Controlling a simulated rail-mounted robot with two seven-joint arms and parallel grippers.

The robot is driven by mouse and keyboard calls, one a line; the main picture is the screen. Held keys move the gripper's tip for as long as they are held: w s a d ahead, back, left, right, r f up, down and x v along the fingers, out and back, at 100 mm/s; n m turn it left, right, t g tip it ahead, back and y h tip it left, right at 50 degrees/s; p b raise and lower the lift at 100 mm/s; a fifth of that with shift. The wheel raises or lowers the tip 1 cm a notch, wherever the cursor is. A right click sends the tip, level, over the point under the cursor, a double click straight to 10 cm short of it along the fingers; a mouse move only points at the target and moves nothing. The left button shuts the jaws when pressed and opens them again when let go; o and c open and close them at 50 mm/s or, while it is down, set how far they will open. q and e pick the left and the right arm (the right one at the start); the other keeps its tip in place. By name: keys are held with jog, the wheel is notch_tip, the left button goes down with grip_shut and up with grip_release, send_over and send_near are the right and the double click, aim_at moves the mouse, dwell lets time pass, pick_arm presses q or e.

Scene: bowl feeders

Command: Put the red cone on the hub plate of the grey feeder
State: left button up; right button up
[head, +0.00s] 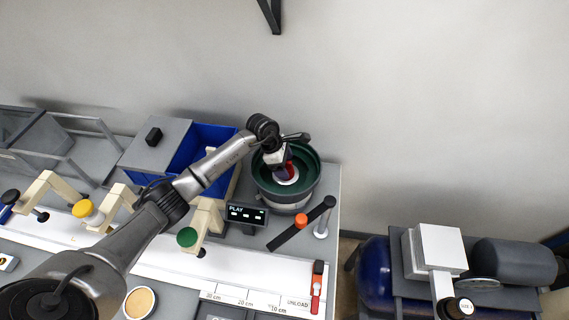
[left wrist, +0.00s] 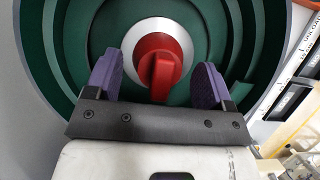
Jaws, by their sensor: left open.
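The grey feeder (head: 287,200) has a green stepped inside and stands right of the blue bin in the head view. Its pale hub plate (left wrist: 160,24) is in the middle of the bowl, and it also shows in the head view (head: 290,181). The red cone (left wrist: 160,58) appears to sit on the hub plate, near its centre, with a raised red part towards my gripper. My left gripper (left wrist: 157,82) is open, its purple fingers on either side of the cone with gaps at both. In the head view my left gripper (head: 281,168) reaches into the bowl and partly hides the cone.
The blue bin (head: 186,153) stands left of the feeder. A small PLAY display (head: 247,214) and a dark bar with an orange knob (head: 301,221) stand in front.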

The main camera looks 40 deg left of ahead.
pick_arm(q)
jog(key=v, duration=1.2)
jog(key=shift+r, duration=0.2)
